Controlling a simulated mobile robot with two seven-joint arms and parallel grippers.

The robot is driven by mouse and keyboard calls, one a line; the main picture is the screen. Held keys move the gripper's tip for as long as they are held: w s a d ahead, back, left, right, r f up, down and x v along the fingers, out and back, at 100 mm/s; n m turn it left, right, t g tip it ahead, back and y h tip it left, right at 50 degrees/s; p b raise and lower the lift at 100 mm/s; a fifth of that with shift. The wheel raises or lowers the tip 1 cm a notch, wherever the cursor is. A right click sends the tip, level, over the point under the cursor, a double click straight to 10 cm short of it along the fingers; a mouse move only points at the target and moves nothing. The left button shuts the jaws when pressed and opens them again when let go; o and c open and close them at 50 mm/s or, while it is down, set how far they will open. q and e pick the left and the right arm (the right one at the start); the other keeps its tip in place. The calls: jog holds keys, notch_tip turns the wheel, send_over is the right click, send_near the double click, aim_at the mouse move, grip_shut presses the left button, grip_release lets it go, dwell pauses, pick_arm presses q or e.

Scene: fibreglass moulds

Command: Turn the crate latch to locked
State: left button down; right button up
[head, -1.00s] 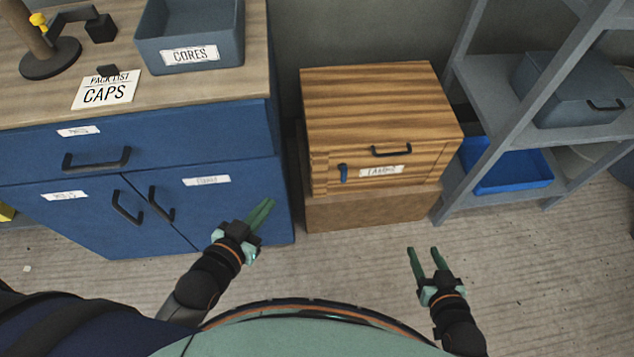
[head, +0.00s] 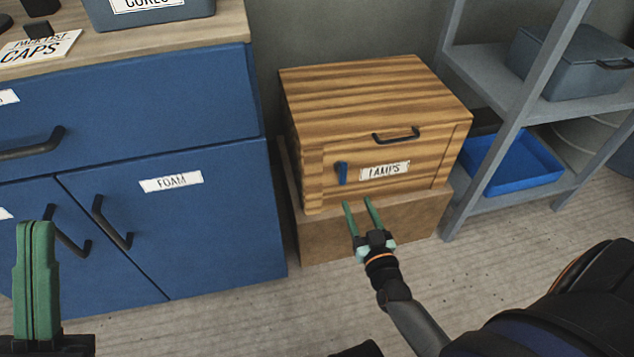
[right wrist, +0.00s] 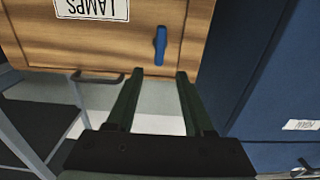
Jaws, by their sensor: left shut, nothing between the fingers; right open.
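The wooden crate (head: 370,110) has a front panel with a LAMPS label (head: 385,171), a dark handle above it and a small blue latch (head: 342,173) left of the label. The latch stands upright, long side vertical. My right gripper (head: 358,205) is open and empty, below the latch and in front of the crate's lower front. In the right wrist view the latch (right wrist: 160,46) appears ahead of the fingertips, between their lines and apart from them. My left gripper (head: 36,225) is shut and empty at the lower left, in front of the blue cabinet.
The crate rests on a brown box (head: 420,212). A blue cabinet (head: 215,215) with handles stands at left. A grey shelf (head: 505,80) with a blue tray (head: 515,178) and a grey bin (head: 570,62) stands at right. Floor in front is clear.

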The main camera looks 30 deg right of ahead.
aim_at(345, 174)
jog(key=b+x, duration=0.4)
jog(key=x, duration=0.8)
jog(key=shift+w+d, duration=0.15)
jog(key=shift+w, duration=0.05)
grip_shut()
